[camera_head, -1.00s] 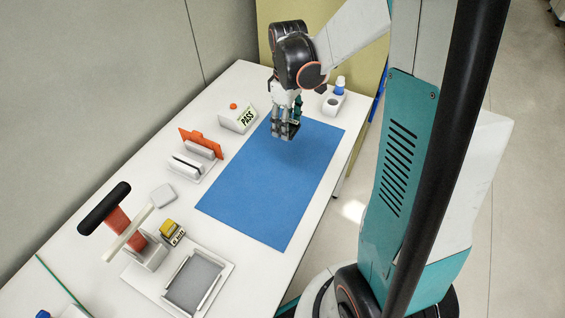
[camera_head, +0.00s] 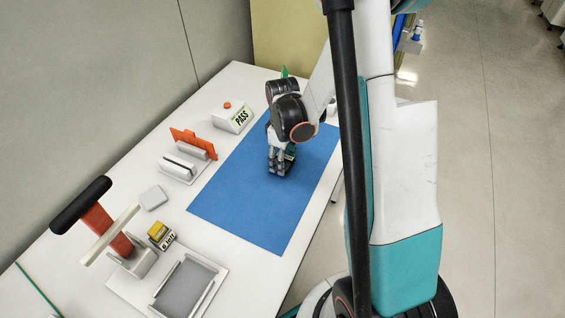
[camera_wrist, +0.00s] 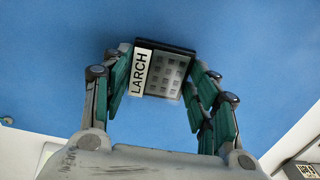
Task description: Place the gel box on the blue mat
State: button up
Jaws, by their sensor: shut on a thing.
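The gel box (camera_wrist: 170,76) is a small dark-edged box with a grey gridded face and a white label reading LARCH. In the wrist view it sits between the green-padded fingers of my gripper (camera_wrist: 163,90), which is shut on it. In the head view my gripper (camera_head: 281,166) points down over the middle-right part of the blue mat (camera_head: 247,205). The box is mostly hidden by the fingers there. I cannot tell whether the box touches the mat or is slightly above it.
A white PASS box (camera_head: 232,118) with an orange button stands behind the mat. An orange-and-white rack (camera_head: 190,155) is left of it. A lever press (camera_head: 122,240), a yellow block (camera_head: 158,231) and a grey-topped tray (camera_head: 185,288) stand at the front left. The mat's left part is clear.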

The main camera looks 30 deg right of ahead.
jog(key=shift+f, duration=0.5)
jog(key=shift+f, duration=0.15)
jog(key=o, duration=1.1)
jog(key=shift+c, duration=0.2)
notch_tip(320, 180, up, 12)
jog(key=p, duration=0.4)
jog(key=shift+r, duration=0.2)
